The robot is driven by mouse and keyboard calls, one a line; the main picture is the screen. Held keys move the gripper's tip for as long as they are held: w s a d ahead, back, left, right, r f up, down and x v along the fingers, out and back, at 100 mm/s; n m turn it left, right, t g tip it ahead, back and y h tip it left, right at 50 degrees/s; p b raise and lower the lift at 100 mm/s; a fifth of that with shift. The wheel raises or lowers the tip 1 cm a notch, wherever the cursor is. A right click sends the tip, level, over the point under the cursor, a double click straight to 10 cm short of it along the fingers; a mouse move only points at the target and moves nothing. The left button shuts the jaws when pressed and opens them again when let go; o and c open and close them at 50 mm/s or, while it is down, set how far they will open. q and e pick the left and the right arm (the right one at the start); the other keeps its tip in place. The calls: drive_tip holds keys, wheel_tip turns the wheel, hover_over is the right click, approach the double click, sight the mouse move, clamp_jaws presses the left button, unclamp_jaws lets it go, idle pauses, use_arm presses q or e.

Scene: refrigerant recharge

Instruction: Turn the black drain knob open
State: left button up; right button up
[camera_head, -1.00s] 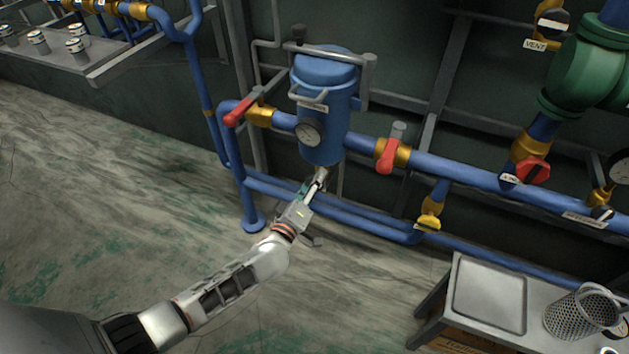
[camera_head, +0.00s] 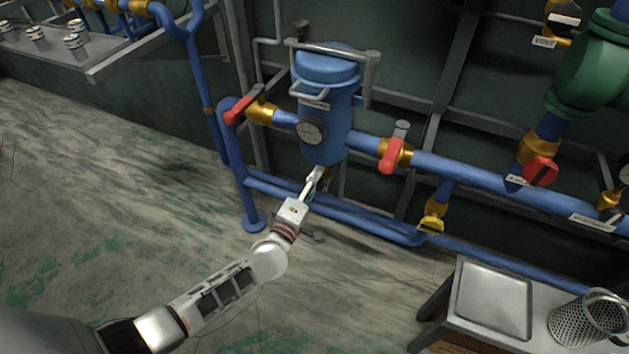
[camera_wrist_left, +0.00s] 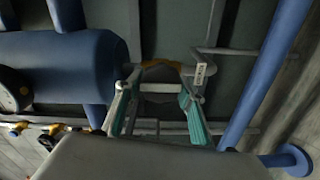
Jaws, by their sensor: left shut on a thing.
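The blue filter vessel (camera_head: 323,120) with a gauge on its front hangs in the blue pipe line. My left gripper (camera_head: 318,175) reaches up to the underside of this vessel, at the drain fitting. In the left wrist view, the gripper's two teal-padded fingers (camera_wrist_left: 160,84) stand on either side of a dark knob (camera_wrist_left: 160,75). They are shut on it. A brass piece (camera_wrist_left: 152,65) shows just behind the knob. In the head view my fingers mostly hide the knob. My right gripper is in neither view.
Red-handled valves (camera_head: 243,104) and (camera_head: 391,154) sit on the pipe either side of the vessel. Lower blue pipes (camera_head: 345,219) run close to my left wrist. A bench (camera_head: 494,299) with a wire basket (camera_head: 584,318) stands at the lower right. The floor at left is clear.

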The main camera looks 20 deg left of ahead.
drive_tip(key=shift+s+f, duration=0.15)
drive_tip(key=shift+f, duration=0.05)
use_arm(q)
drive_tip(key=o, duration=1)
drive_tip(key=shift+o, duration=0.7)
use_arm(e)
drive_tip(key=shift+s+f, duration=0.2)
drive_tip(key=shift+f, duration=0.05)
use_arm(q)
drive_tip(key=shift+s, duration=0.1)
drive_tip(key=shift+s+f, duration=0.1)
drive_tip(key=shift+s, duration=0.25)
drive_tip(key=s, duration=1.1)
drive_tip(key=shift+a, duration=0.2)
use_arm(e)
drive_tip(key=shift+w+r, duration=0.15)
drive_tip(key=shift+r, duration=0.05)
use_arm(q)
drive_tip(key=shift+r, duration=0.2)
